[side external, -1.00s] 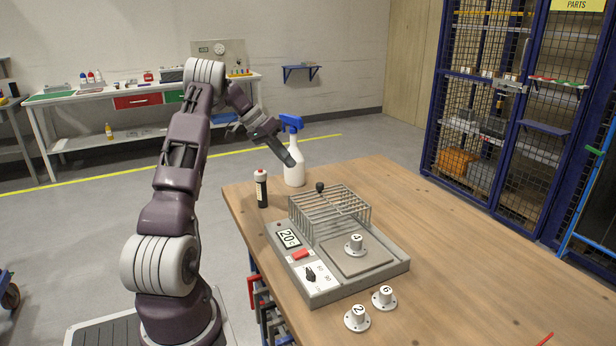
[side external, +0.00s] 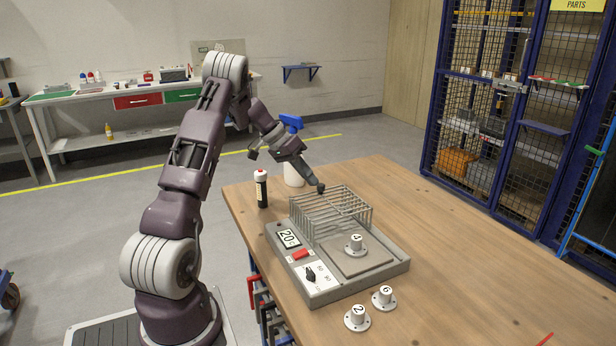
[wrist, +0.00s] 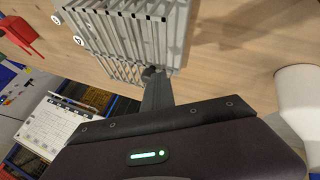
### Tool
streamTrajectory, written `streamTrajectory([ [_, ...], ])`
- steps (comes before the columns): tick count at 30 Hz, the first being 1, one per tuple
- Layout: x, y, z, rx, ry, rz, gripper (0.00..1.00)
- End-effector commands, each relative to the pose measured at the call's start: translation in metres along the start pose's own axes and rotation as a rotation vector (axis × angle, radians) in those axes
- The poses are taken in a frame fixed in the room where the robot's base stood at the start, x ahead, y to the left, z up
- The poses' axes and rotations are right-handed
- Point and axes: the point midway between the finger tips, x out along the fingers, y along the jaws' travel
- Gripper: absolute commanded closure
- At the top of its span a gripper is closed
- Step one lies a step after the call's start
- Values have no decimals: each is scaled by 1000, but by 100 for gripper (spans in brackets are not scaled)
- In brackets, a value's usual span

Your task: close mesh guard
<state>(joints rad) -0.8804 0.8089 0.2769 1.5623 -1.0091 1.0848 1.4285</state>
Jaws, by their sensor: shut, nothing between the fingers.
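The mesh guard (side external: 331,213) is a grey wire cage on the back part of the jig. In the side view a flanged part marked 4 (side external: 355,243) stands on the bare plate in front of it, outside the cage. The guard's black knob (side external: 320,188) sits at its back top edge. My gripper (side external: 317,185) is shut and empty, with its tip at the knob, touching it or very close. The wrist view also shows the gripper (wrist: 152,75) at the dark knob beside the guard's bars (wrist: 110,70); the fingertips partly hide the knob.
The jig base (side external: 318,290) has a display reading 20, a red switch (side external: 300,254) and a black dial. Two loose flanged parts (side external: 384,296) (side external: 357,318) stand in front.

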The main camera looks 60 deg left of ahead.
Motion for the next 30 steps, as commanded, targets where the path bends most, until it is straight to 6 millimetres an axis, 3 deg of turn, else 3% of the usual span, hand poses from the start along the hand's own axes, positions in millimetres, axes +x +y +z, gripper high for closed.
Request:
streamTrajectory([
  [9, 25, 82, 30, 3, -1, 8, 100],
  [15, 37, 116, 44, 4, -2, 6, 100],
  [30, 41, 127, 51, 6, -11, 13, 100],
])
